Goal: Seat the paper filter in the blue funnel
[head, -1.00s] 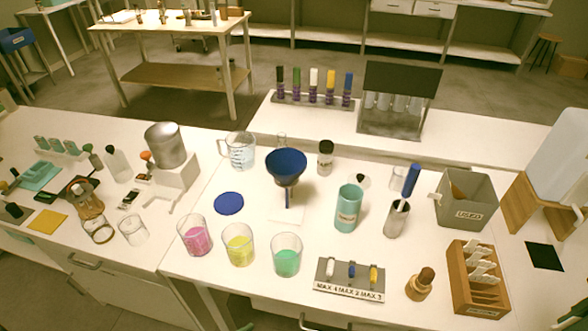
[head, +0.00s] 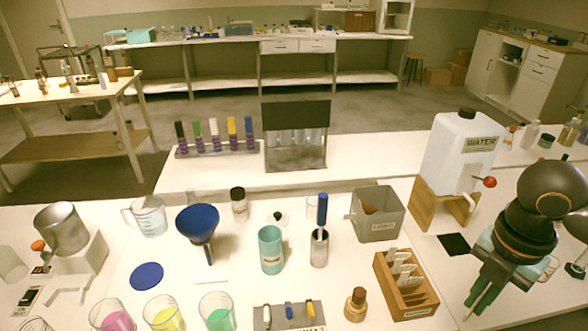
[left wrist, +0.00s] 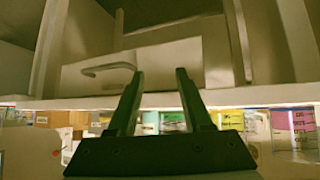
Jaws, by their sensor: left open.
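The blue funnel (head: 198,222) stands upright on a stand at the left middle of the worktop. Its bowl looks empty from here. I cannot surely pick out the paper filter; a tan piece (head: 371,207) shows inside the grey labelled bin (head: 381,228), and I cannot tell whether it is the filter. My right gripper (head: 473,308) points down at the right, well away from the funnel; its fingers look close together and their gap is unclear. My left gripper (left wrist: 160,78) shows in the left wrist view, open and empty, facing a cabinet front with a handle.
A teal cup (head: 271,250), a steel cup (head: 318,250) with a blue-handled tool and a wooden rack (head: 408,302) stand right of the funnel. Beakers of pink, yellow and green (head: 216,312) liquid line the front. A water tank (head: 459,152) stands at the right.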

